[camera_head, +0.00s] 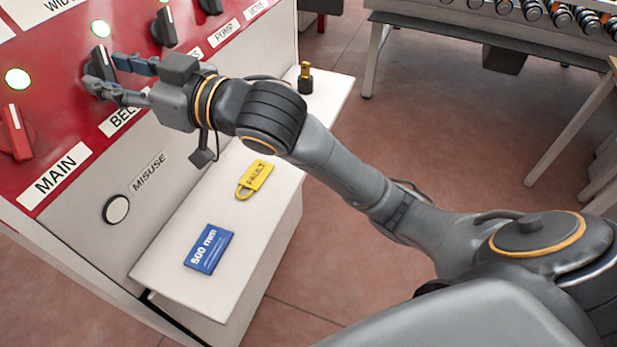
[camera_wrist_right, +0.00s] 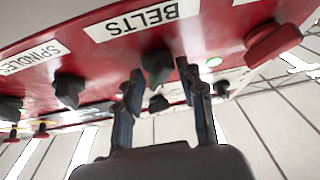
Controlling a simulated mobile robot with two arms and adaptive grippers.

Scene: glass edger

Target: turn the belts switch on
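The belts switch (camera_wrist_right: 158,65) is a dark knob on the red panel by the BELTS label (camera_wrist_right: 143,20). In the head view my right gripper (camera_head: 108,74) covers much of it, and the label (camera_head: 118,121) is partly hidden. My right gripper (camera_wrist_right: 162,75) is open in the wrist view, with one finger on each side of the knob. I cannot tell whether the fingers touch it. A pale round lamp (camera_head: 101,28) sits above the belts switch in the head view. My left gripper is not in view.
The red MAIN switch (camera_head: 15,133) is left of the belts switch, under a lit green lamp (camera_head: 17,79). The PUMP switch (camera_head: 164,27) is to the right.

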